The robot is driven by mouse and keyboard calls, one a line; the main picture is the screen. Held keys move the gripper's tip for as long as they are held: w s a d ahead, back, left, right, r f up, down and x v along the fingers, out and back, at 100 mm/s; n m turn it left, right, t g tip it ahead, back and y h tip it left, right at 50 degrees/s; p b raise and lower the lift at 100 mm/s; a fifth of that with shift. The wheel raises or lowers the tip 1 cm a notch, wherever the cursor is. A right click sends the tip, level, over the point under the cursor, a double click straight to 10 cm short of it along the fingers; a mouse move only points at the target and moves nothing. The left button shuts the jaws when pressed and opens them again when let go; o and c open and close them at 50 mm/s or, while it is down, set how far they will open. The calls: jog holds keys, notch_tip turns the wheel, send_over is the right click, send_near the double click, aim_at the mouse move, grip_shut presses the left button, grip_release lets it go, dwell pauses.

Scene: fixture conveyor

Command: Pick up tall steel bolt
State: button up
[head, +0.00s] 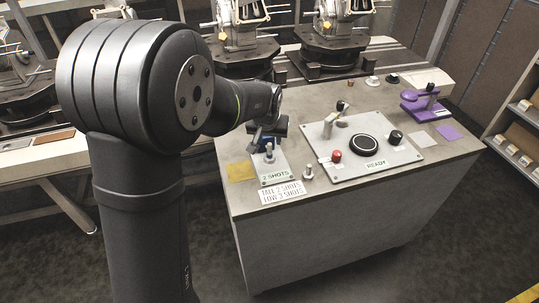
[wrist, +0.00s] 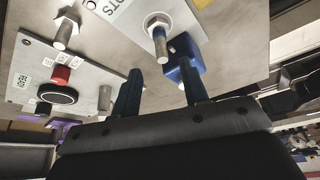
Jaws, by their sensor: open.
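A steel bolt (head: 269,154) stands upright on a small plate marked "2 SHOTS" (head: 275,176). In the wrist view this bolt (wrist: 160,42) points toward the gap between my fingers. A second steel bolt (head: 307,173) stands on the bench to its right and also shows in the wrist view (wrist: 66,34). Which one is taller is hard to tell. My gripper (head: 263,139) is open and empty, close above the plate bolt; in the wrist view its blue fingers (wrist: 159,72) are spread, with the bolt's end near their tips. A blue block (wrist: 183,58) shows beside the right finger.
A card (head: 282,192) reads "TALL 2 SHOTS, LOW 3 SHOTS". The control plate (head: 405,155) to the right carries a red button (head: 336,156), a black disc (head: 363,147) and a silver post. A yellow square (head: 240,171) lies left. A purple fixture (head: 424,103) stands at the far right.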

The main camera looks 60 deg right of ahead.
aim_at(269, 146)
jog(key=shift+x, duration=3.7)
jog(key=shift+w+a, duration=0.1)
grip_shut()
